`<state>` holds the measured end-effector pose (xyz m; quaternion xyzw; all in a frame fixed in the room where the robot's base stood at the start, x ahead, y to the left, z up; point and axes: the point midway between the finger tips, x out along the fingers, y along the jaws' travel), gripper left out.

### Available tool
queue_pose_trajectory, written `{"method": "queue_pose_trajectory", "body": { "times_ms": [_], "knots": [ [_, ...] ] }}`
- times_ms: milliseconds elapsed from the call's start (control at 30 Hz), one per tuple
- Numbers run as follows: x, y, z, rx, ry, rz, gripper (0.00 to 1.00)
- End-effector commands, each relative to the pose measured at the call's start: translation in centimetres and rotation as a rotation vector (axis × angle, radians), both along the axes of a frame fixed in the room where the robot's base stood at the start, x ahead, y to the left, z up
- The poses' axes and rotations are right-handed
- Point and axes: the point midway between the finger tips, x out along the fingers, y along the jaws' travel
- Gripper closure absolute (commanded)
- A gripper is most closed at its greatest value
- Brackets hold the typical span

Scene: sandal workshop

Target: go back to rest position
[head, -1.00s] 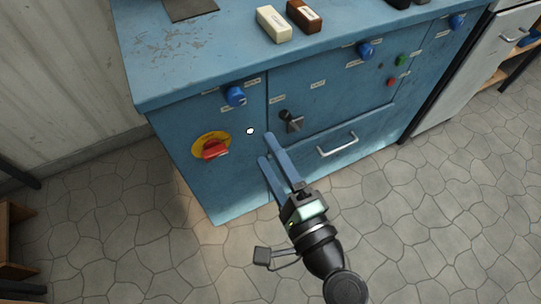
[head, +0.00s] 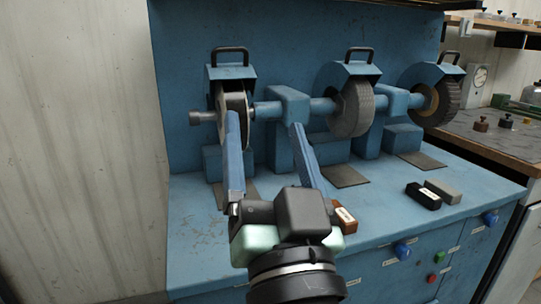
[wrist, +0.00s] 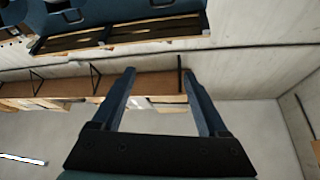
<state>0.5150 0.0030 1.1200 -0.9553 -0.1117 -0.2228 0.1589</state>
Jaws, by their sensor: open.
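My gripper (head: 264,122) is raised in front of the blue grinding machine (head: 300,40) in the head view. Its two long blue fingers are spread apart with nothing between them. They overlap the left wheel (head: 237,105) and the shaft from this viewpoint; I see no clear contact. In the wrist view the gripper (wrist: 160,80) is also open and empty, its fingers pointing toward shelves and a pale wall.
The machine carries a middle wheel (head: 352,106) and a right wheel (head: 442,98). A brown block (head: 345,220), a black block (head: 423,196) and a grey block (head: 443,191) lie on its top. Blue knobs (head: 402,250) line the front. A pale wall (head: 80,130) stands at left.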

Motion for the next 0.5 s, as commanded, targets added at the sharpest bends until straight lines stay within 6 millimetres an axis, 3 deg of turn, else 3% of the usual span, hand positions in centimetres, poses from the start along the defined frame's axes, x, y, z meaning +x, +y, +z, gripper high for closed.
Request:
{"method": "queue_pose_trajectory", "body": {
  "times_ms": [33,100,267,500],
  "knots": [
    [-1.4,0.3,3.4,-0.057,-0.089,-0.061,0.23],
    [-3.3,0.2,7.1,-0.120,-0.187,-0.152,0.23],
    [-8.4,-0.2,14.1,-0.212,-0.381,-0.352,0.23],
    [-7.6,-0.3,20.7,-0.208,-0.353,-0.339,0.23]
  ]
}}
